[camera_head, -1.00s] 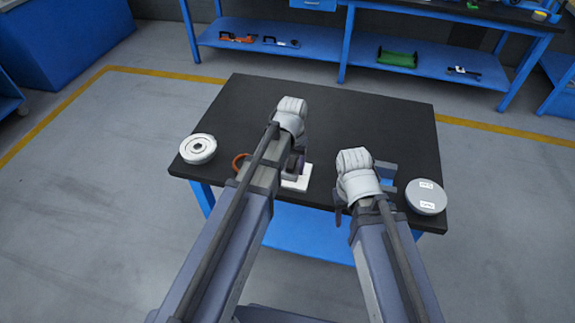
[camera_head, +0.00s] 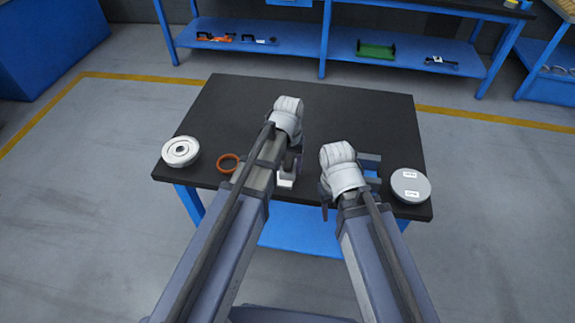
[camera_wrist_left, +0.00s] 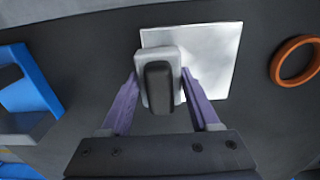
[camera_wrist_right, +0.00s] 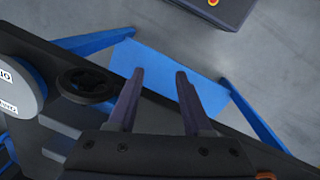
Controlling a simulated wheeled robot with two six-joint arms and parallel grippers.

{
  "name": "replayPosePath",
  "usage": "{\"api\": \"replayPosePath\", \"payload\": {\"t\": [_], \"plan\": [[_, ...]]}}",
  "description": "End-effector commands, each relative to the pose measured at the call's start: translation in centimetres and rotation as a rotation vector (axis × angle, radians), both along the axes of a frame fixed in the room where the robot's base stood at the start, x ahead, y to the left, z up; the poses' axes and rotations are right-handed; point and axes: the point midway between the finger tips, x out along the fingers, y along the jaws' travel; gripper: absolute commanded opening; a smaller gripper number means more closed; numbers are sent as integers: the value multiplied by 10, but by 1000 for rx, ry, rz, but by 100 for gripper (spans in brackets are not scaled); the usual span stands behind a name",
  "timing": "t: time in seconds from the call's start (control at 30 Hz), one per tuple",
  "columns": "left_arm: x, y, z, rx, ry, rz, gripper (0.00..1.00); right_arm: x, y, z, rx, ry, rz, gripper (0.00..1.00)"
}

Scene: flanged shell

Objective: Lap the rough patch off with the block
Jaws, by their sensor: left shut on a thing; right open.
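My left gripper (camera_wrist_left: 159,86) is shut on a light grey block (camera_wrist_left: 141,78) with a black grip on top. The block overlaps a square white plate (camera_wrist_left: 215,62) on the table; I cannot tell whether they touch. The plate shows in the head view (camera_head: 285,183), partly hidden by my left arm. I cannot make out a rough patch. A white flanged round part (camera_head: 181,151) lies at the table's left. A grey disc (camera_head: 410,187) with two labels lies at the right. My right gripper (camera_wrist_right: 157,82) is open and empty over the table's front edge.
An orange ring (camera_head: 228,163) lies left of the plate. A blue holder (camera_head: 371,172) sits between my right gripper and the grey disc. A dark ring-shaped part (camera_wrist_right: 87,82) shows in the right wrist view. The back of the black table (camera_head: 345,105) is clear.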

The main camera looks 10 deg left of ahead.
Motion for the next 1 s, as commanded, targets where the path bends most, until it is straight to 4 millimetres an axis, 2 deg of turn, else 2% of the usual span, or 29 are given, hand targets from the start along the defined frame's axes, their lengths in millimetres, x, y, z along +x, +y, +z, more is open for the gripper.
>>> {"api": "replayPosePath", "payload": {"t": [0.5,0.83,1.0], "plan": [[1,38,-3,3,0,3,2,0,0,-3,0,0,0,50],[1,45,-3,6,0,3,2,0,0,-3,0,0,0,50],[2,57,-2,6,0,4,2,0,0,-2,0,0,0,50]]}}
